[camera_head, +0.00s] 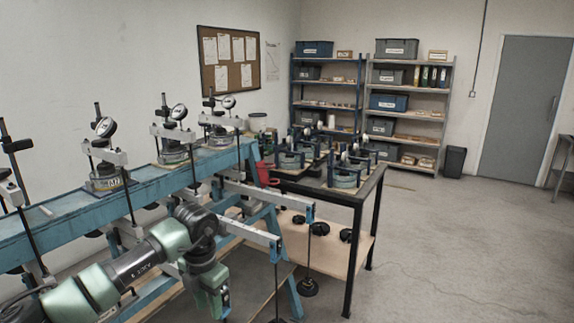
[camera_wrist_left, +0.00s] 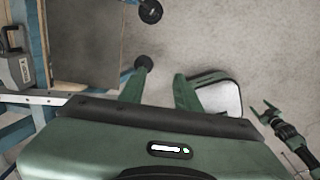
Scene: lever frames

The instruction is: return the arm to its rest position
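My left arm comes in from the lower left of the head view, in front of the blue bench. Its gripper (camera_head: 212,300) points down, clear of the bench top. In the left wrist view, the two green fingers of my left gripper (camera_wrist_left: 160,88) stand apart with nothing between them but floor. My right gripper (camera_wrist_left: 267,112) shows small at the right of the left wrist view, over the floor. Its fingers look spread and empty. It is not in the head view.
The blue bench (camera_head: 138,185) carries several dial gauge rigs, with lever bars and hanging weights (camera_head: 308,287) close by my left arm. A black-framed table (camera_head: 357,197) with more devices stands beyond. Shelves (camera_head: 411,105) line the back. Floor at right (camera_head: 470,240) is clear.

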